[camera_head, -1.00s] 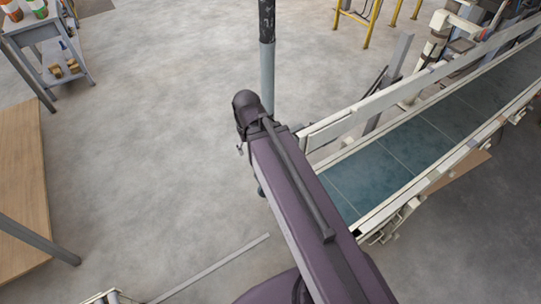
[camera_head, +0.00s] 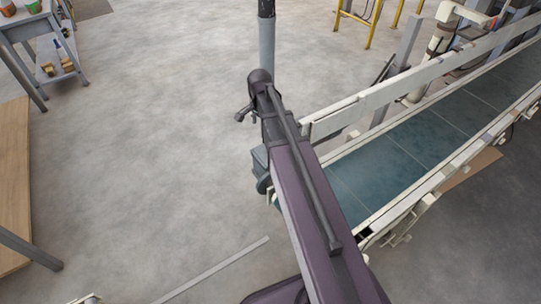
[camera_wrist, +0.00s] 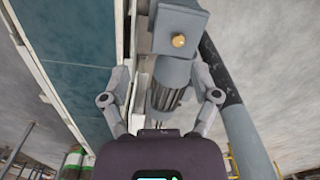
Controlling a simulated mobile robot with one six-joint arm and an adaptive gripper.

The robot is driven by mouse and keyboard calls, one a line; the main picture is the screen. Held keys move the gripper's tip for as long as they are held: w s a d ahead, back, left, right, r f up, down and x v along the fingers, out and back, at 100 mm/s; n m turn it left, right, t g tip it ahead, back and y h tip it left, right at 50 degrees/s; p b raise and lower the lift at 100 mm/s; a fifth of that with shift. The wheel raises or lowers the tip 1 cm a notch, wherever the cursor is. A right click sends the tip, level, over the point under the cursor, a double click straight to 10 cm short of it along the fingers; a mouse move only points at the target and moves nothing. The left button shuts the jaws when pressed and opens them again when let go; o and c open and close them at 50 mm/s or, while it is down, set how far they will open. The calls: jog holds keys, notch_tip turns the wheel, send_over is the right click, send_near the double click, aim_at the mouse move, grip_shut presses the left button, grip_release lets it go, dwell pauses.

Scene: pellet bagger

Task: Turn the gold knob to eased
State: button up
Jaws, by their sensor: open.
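The gold knob (camera_wrist: 179,41) is a small round button shape on the face of a grey box (camera_wrist: 180,28), with a grey ribbed motor-like cylinder (camera_wrist: 172,82) below it in the wrist view. My gripper (camera_wrist: 159,68) is open, its two fingers spread to the left and right of the cylinder. The knob lies beyond the fingertips, a little right of their middle, and nothing appears to touch it. Any marking for its setting is too small to tell. In the head view, the knob and the fingers cannot be made out behind my purple arm.
A conveyor with a blue-green belt (camera_head: 395,165) and pale rails runs at the right. A grey post (camera_head: 267,50) stands beyond my arm; a dark-topped pipe (camera_wrist: 240,125) passes close right of the gripper. A grey bench (camera_head: 50,45) is far left. Open floor lies left.

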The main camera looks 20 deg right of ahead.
jog(key=w+d+f+m+b, duration=0.7)
jog(key=f, duration=0.2)
jog(key=shift+w+m, duration=0.35)
jog(key=shift+m, duration=0.05)
jog(key=shift+f+b, duration=0.1)
jog(key=shift+b, duration=0.25)
notch_tip(320, 180, down, 14)
jog(key=b, duration=1.3)
jog(key=shift+r+b, duration=0.2)
jog(key=shift+b, duration=0.1)
grip_shut()
